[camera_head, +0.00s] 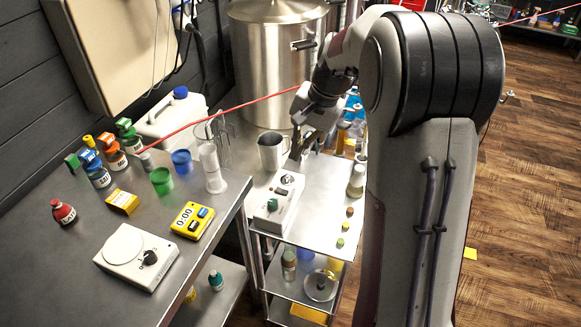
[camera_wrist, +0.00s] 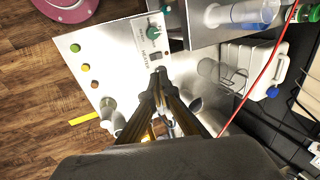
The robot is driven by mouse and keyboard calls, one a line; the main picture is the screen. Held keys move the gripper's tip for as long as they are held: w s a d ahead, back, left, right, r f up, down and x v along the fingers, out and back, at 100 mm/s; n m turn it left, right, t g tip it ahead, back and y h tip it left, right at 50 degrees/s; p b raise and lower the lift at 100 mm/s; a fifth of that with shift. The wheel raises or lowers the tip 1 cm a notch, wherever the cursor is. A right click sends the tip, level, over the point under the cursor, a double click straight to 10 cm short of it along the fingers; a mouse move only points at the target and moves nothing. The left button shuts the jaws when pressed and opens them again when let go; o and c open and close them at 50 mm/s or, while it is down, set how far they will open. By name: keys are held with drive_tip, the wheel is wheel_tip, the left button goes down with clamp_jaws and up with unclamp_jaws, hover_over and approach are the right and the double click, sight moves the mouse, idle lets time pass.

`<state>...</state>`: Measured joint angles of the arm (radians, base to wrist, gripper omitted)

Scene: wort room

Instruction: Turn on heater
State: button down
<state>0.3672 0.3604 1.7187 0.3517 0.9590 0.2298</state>
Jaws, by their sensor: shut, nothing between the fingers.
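The heater is a white box (camera_head: 278,218) on the metal cart, with a green knob (camera_head: 272,204) on top; the wrist view shows the label "HEATER" beside its panel's green knob (camera_wrist: 153,32). A small dark switch (camera_wrist: 155,57) sits near the knob, with a small red spot (camera_wrist: 166,53) beside it. My gripper (camera_head: 297,154) is above the far end of the box. In the wrist view my gripper (camera_wrist: 158,72) is shut and empty, its tips close to the switch. I cannot tell whether they touch it or which way the switch is set.
A metal mug (camera_head: 271,150) stands left of my gripper, in front of a large steel pot (camera_head: 275,70). Several small coloured caps (camera_head: 345,226) line the cart's right side. The left table holds a white device with a black knob (camera_head: 137,250), a yellow timer (camera_head: 195,218) and bottles.

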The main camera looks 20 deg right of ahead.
sight(282, 191)
drive_tip(key=shift+w+f, duration=0.1)
idle(0.3)
drive_tip(key=x, duration=1.3)
drive_tip(key=shift+f, duration=0.2)
drive_tip(key=shift+a+f, duration=0.1)
drive_tip(key=shift+f, duration=0.1)
drive_tip(key=shift+w+a+f, duration=0.2)
drive_tip(key=shift+w+f, duration=0.05)
drive_tip(key=shift+f, duration=0.1)
drive_tip(key=shift+s+d, duration=0.15)
drive_tip(key=shift+s+d, duration=0.4)
idle(0.3)
